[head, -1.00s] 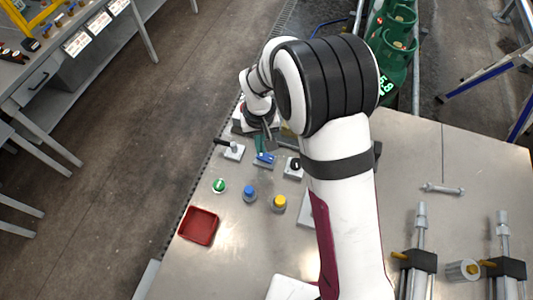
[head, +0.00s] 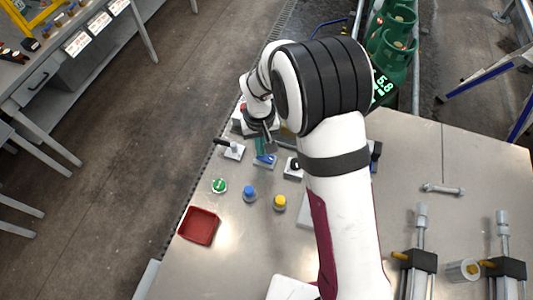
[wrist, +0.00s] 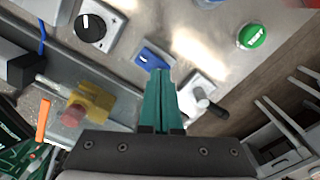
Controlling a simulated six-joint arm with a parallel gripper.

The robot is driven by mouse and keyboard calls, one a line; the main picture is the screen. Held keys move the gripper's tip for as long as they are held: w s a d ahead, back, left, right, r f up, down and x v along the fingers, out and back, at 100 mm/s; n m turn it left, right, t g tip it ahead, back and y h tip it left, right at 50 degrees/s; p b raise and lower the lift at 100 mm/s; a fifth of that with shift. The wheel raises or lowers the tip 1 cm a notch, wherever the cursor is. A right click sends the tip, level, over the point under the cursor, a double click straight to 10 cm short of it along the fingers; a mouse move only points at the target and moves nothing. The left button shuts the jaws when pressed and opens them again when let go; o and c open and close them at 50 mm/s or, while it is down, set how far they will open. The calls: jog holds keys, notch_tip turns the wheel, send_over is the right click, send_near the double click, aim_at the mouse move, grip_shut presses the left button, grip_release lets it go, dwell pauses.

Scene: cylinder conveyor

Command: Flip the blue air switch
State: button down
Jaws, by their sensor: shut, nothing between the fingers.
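The blue air switch (head: 265,159) sits on a small grey block on the metal table. In the wrist view the blue switch (wrist: 153,57) is just beyond my fingertips, and its near edge is partly covered by them. My gripper (wrist: 160,74) has its green fingers shut together with nothing between them. The tips are at or just above the switch; I cannot tell whether they touch it. In the head view my gripper (head: 262,147) is small and partly hidden by my own arm. Which way the switch is tilted is unclear.
A black-handled lever (wrist: 205,100) stands close beside the fingers. A black rotary knob (wrist: 91,27) and a yellow-and-red button (wrist: 74,116) are nearby. Green (head: 220,186), blue (head: 249,194) and yellow (head: 279,202) buttons and a red tray (head: 198,226) lie nearer.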

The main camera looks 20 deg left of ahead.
jog(key=shift+f, duration=0.45)
jog(key=shift+r, duration=3.55)
jog(key=s+d+r+m, duration=0.4)
jog(key=d+r, duration=0.4)
jog(key=d, duration=0.2)
jog(key=s+d+r+m+y, duration=0.1)
jog(key=s+d+m, duration=0.2)
jog(key=s+d, duration=0.2)
jog(key=s+d+r+m, duration=0.2)
jog(key=s+d+m, duration=0.2)
jog(key=s, duration=0.8)
jog(key=shift+d+r+m+y, duration=0.3)
jog(key=shift+d+y, duration=0.1)
jog(key=shift+d, duration=0.5)
